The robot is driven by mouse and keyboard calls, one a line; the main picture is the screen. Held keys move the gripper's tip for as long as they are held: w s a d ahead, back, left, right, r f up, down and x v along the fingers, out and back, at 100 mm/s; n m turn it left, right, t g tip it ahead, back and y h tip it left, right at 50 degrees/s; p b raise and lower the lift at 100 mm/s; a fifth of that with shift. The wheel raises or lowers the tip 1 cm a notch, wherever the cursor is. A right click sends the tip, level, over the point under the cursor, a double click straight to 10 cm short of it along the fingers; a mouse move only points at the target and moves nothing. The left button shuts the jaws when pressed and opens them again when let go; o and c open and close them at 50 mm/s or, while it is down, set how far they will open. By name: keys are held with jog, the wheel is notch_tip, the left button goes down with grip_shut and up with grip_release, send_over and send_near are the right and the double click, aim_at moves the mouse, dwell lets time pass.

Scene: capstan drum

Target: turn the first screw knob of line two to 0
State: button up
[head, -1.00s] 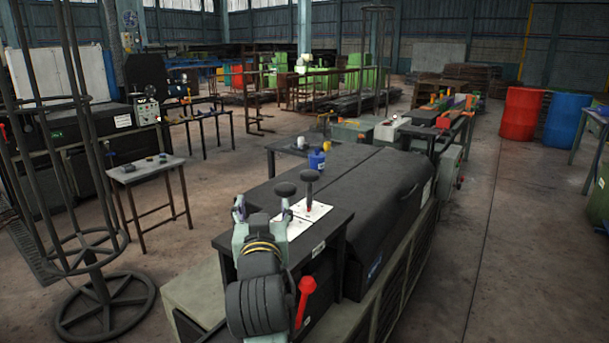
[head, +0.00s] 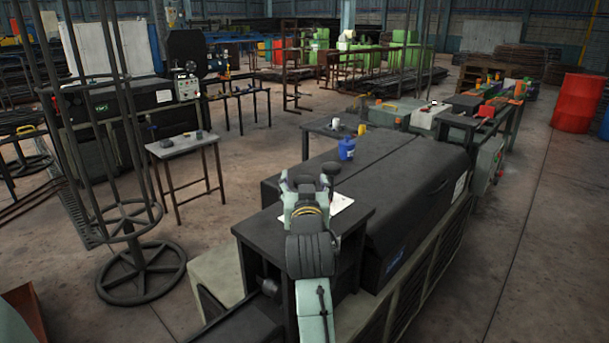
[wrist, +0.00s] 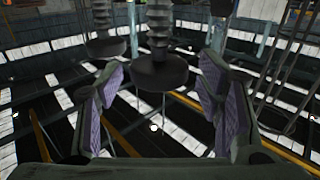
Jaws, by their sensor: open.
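The nearer knob (head: 307,185) is seen between the fingers of my gripper (head: 305,179) in the head view. In the wrist view one knob (wrist: 158,72) with a ribbed stem lies between the two purple-padded fingers, with gaps on both sides. The other knob (wrist: 105,47) is farther left. My gripper is open and holds nothing. Which line each knob belongs to, and any scale reading, cannot be made out.
A blue bottle (head: 347,148) stands behind the knobs, near the long black machine cover (head: 405,190). A wire stand (head: 140,272) and a small table (head: 180,147) are at left. Open floor (head: 520,250) lies to the right.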

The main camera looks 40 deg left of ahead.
jog(key=shift+w+a, duration=0.45)
jog(key=shift+w, duration=0.1)
jog(key=shift+c, duration=0.5)
jog(key=c, duration=1)
